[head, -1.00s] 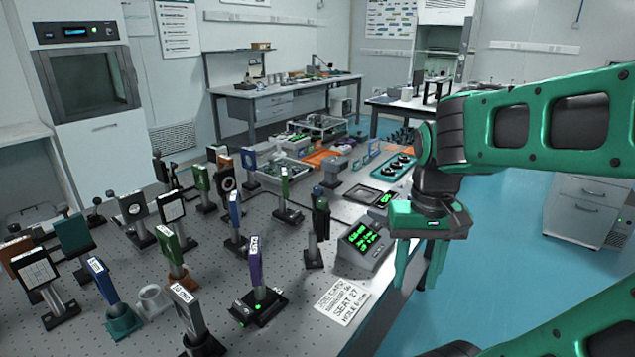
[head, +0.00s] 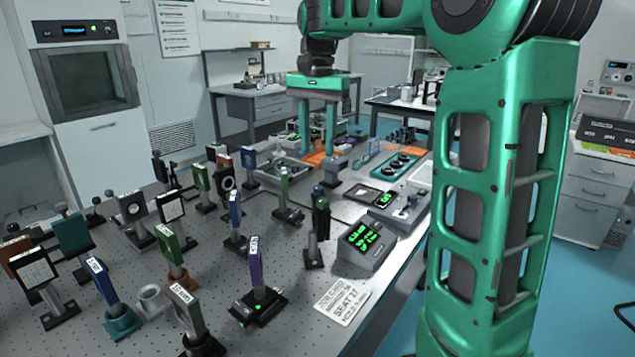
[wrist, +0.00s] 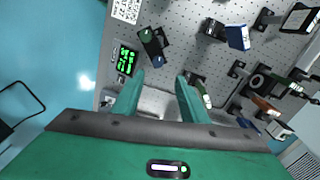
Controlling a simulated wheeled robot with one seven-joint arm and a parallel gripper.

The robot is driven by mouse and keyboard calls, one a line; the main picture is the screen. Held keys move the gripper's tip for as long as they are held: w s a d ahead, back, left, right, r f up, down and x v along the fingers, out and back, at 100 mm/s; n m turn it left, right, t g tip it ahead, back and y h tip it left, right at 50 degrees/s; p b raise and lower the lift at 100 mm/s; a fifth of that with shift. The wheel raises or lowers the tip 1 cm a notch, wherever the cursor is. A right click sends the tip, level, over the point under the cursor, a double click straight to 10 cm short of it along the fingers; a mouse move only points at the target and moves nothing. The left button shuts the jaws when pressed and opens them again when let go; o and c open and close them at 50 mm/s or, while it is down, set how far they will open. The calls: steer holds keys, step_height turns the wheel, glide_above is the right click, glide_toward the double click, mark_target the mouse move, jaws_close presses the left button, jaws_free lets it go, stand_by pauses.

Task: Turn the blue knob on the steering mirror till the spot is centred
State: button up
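A dark post-mounted optic with a green edge (head: 320,220) stands beside the readout box; I cannot tell for sure that it is the steering mirror. The wrist view shows a dark green mount (wrist: 150,42) with a small blue part (wrist: 158,62), possibly the blue knob. The readout box (head: 366,245) has lit green digits, too small to read, and shows in the wrist view (wrist: 126,61). My gripper (head: 317,148) is open and empty, fingers down, above the bench's far part and apart from the mounts. Its fingers also show in the wrist view (wrist: 159,84). No spot can be made out.
A seat card (head: 342,300) lies near the right edge. A tray (head: 390,165) holds round parts. Blue floor lies beyond.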

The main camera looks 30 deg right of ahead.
mark_target(318, 186)
step_height(318, 186, down, 10)
steer(key=shift+f, duration=0.15)
stand_by(0.3)
